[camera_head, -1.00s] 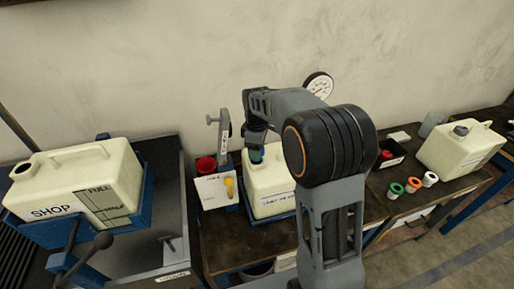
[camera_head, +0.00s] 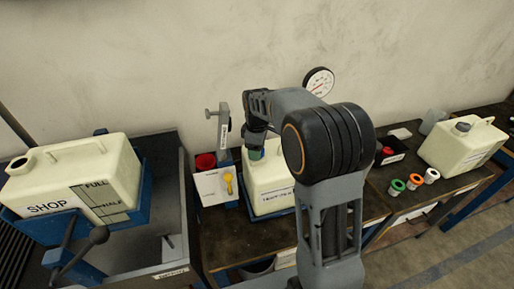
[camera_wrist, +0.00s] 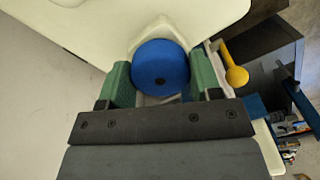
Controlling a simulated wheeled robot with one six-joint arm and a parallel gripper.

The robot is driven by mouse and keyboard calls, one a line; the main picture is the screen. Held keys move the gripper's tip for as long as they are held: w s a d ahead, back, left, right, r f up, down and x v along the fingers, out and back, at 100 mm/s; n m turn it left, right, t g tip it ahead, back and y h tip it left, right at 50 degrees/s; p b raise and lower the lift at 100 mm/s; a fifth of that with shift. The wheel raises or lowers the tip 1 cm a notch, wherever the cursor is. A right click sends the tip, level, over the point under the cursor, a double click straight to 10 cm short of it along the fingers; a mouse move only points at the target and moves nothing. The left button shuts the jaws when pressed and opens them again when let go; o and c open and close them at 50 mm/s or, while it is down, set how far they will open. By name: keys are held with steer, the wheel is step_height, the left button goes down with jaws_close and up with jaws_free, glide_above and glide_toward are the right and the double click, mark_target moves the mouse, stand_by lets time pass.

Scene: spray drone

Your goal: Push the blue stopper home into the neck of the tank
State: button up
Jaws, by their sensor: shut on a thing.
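The blue stopper (camera_wrist: 160,68) shows in the wrist view as a round blue disc between the two green finger pads of my gripper (camera_wrist: 165,84). My gripper is shut on it. The cream tank (camera_head: 270,185) stands in the middle of the bench in the head view, and its cream body (camera_wrist: 130,18) lies right behind the stopper in the wrist view. The stopper is at the tank's neck, but the neck is mostly hidden, so I cannot tell how deep it sits. In the head view my gripper (camera_head: 256,152) points down at the tank's top left.
A tank marked SHOP (camera_head: 75,180) sits in a blue cradle at left. Another cream tank (camera_head: 460,145) stands at right, near several coloured rings (camera_head: 414,181). A red cup (camera_head: 205,161) and a clamp post (camera_head: 223,130) stand close left of my gripper.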

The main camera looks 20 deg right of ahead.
steer(key=shift+f, duration=0.35)
steer(key=o, duration=1.3)
steer(key=shift+r, duration=0.15)
step_height(320, 180, up, 14)
steer(key=shift+f+b, duration=0.15)
steer(key=shift+b, duration=0.25)
